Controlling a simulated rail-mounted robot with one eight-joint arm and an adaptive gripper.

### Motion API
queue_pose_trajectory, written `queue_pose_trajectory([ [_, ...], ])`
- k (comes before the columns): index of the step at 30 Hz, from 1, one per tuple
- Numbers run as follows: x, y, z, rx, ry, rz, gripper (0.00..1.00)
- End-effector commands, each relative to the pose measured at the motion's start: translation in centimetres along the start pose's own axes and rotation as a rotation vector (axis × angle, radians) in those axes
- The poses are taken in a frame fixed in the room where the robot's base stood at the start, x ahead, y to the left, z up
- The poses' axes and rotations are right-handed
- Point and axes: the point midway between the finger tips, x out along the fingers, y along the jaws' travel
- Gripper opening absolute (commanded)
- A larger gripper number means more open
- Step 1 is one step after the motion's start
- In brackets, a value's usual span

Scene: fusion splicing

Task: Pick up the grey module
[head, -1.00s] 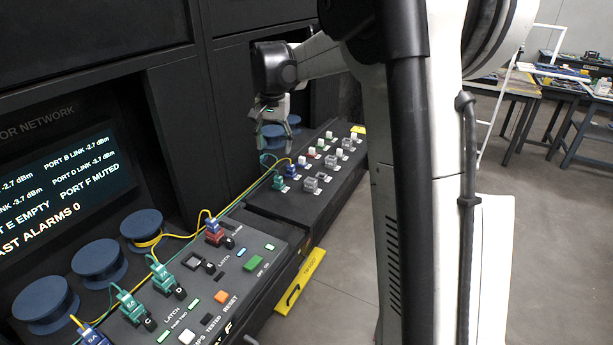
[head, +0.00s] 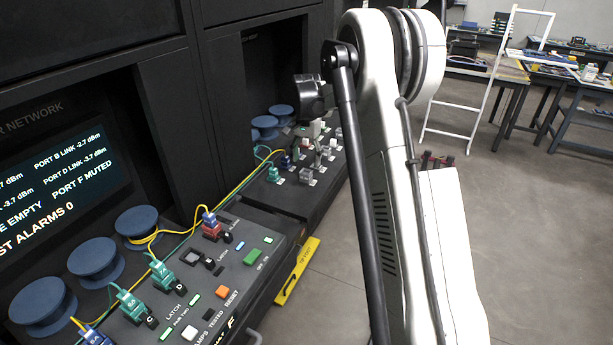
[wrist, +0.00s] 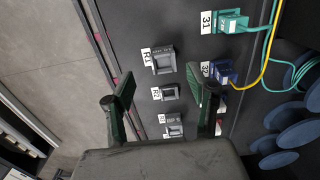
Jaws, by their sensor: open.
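Several grey modules sit in a row on the dark sloped panel. In the wrist view, one grey module (wrist: 162,60) is beside the R1 label, and a smaller one (wrist: 170,93) is beside the R2 label. Another (wrist: 174,119) is lower down, close to the gripper body. In the head view a grey module (head: 307,175) shows near the front of the far panel. I cannot tell which one the task means. My gripper (wrist: 160,90) is open and empty, its fingers apart above the row, with the R2 module between them in the picture. The fingers are not clear in the head view.
A green connector (wrist: 231,22) and a blue connector (wrist: 222,73) with cables are right of the modules in the wrist view. Blue spools (wrist: 290,133) stand beyond them. The near panel (head: 262,232) holds more connectors and buttons. Open floor lies to the right.

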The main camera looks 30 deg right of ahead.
Motion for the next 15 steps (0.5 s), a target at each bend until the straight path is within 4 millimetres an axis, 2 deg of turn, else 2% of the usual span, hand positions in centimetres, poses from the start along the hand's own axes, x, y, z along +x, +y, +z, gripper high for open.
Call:
queue_pose_trajectory([
  [3,1.2,0.0,0.0,0.000,0.000,0.000,0.53],
  [11,2.4,-0.2,-0.2,0.000,0.000,0.000,0.53],
  [15,4.0,-0.4,-0.5,0.000,0.000,0.000,0.53],
])
